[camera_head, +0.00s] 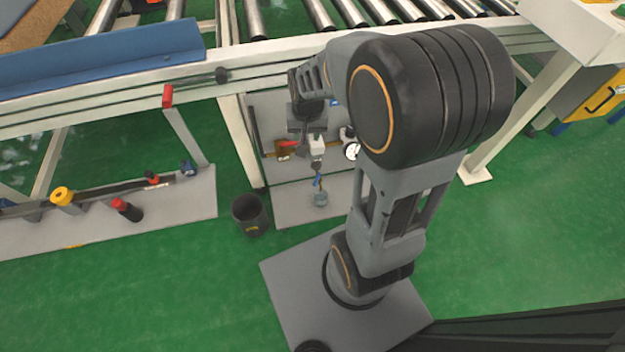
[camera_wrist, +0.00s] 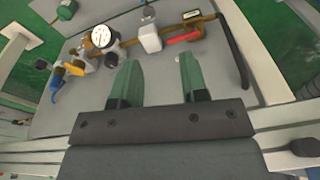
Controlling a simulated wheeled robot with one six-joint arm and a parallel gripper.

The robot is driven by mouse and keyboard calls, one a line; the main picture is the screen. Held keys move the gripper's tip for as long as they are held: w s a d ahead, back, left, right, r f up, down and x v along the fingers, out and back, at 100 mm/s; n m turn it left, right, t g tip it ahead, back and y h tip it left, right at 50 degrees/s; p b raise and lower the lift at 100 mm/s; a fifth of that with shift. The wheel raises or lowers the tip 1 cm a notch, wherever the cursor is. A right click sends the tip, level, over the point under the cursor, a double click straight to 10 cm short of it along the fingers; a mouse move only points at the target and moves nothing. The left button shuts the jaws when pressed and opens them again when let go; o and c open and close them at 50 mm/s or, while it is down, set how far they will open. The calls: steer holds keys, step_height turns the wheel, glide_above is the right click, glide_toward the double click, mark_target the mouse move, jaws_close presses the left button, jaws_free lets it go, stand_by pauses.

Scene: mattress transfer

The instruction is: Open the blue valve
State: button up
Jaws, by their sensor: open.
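A blue valve handle (camera_wrist: 57,82) shows at the left of the wrist view, beside yellow and brass fittings. In the head view, a small blue part (camera_head: 317,181) shows low on the grey panel; I cannot tell whether it is the same handle. My gripper (camera_wrist: 158,62) is open and empty, its two green fingers apart over the panel. The blue handle lies to the left of the fingers, apart from them. In the head view my gripper (camera_head: 308,125) is in front of the panel, and my arm hides the panel's right part.
The panel (camera_wrist: 215,75) also carries a pressure gauge (camera_wrist: 102,36), a white box (camera_wrist: 149,38) and a red handle (camera_wrist: 183,38). A roller conveyor (camera_head: 255,20) stands above the panel. A dark bin (camera_head: 249,216) stands left of it. Green floor is free at right.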

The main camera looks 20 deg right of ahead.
steer(key=w+d+f+m, duration=0.2)
steer(key=w+f, duration=0.2)
steer(key=f, duration=0.5)
steer(key=m+g+b, duration=0.1)
steer(key=m, duration=0.2)
glide_above(316, 181)
steer(key=a, duration=0.1)
step_height(316, 181, down, 9)
steer(key=shift+m+g, duration=0.3)
steer(key=shift+m, duration=0.1)
steer(key=f+b, duration=0.1)
steer(key=f, duration=0.5)
steer(key=f+b, duration=0.2)
steer(key=f, duration=0.5)
steer(key=f+b, duration=0.2)
steer(key=f, duration=0.4)
steer(key=shift+d+f, duration=0.15)
steer(key=shift+d, duration=0.25)
jaws_close()
